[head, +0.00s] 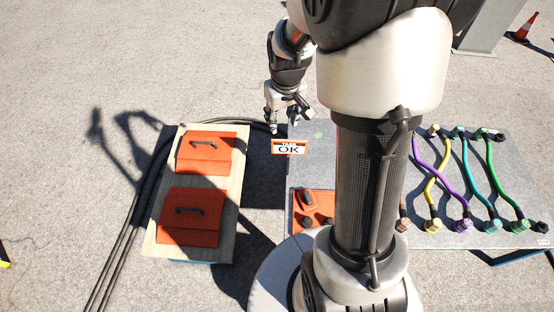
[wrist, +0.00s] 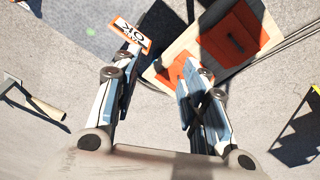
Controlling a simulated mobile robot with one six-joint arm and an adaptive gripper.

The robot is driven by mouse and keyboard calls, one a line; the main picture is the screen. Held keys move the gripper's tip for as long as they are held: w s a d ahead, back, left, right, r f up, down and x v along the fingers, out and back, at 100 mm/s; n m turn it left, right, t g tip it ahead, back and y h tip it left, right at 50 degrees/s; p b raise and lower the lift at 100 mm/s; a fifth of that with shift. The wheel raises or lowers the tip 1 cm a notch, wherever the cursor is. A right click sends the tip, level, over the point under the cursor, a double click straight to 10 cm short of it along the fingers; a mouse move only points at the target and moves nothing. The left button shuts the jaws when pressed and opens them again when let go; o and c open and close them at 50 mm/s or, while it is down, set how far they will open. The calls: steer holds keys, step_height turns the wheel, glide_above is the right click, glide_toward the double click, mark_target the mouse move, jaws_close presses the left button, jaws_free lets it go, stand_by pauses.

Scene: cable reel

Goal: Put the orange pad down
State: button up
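Two orange pads, each with a dark handle on top, lie flat on a pale wooden board in the head view: a far pad (head: 222,160) and a near pad (head: 205,229). My gripper (head: 284,126) is beyond and to the right of the board, near an "OK" sign (head: 290,149). In the wrist view my gripper (wrist: 160,62) has its fingers apart with nothing held between them. An orange pad with its handle shows there (wrist: 238,30), and the other is partly hidden behind the right finger.
The wooden board (head: 165,232) stands left of a grey table (head: 475,150). The table carries several coloured cables and an orange panel (head: 312,222) with dark knobs. Black cables (head: 137,200) run along the board's left side.

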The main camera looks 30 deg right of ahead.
steer(key=s+a+r+t, duration=0.1)
steer(key=s+a+r, duration=0.85)
steer(key=r, duration=0.35)
steer(key=s+a+r, duration=0.1)
steer(key=s, duration=0.4)
steer(key=s+a+r+n+t, duration=0.1)
steer(key=s+a+r, duration=0.1)
steer(key=s, duration=0.4)
steer(key=shift+s+a+r+y, duration=0.2)
steer(key=shift+s+a+y, duration=0.05)
steer(key=shift+y, duration=0.05)
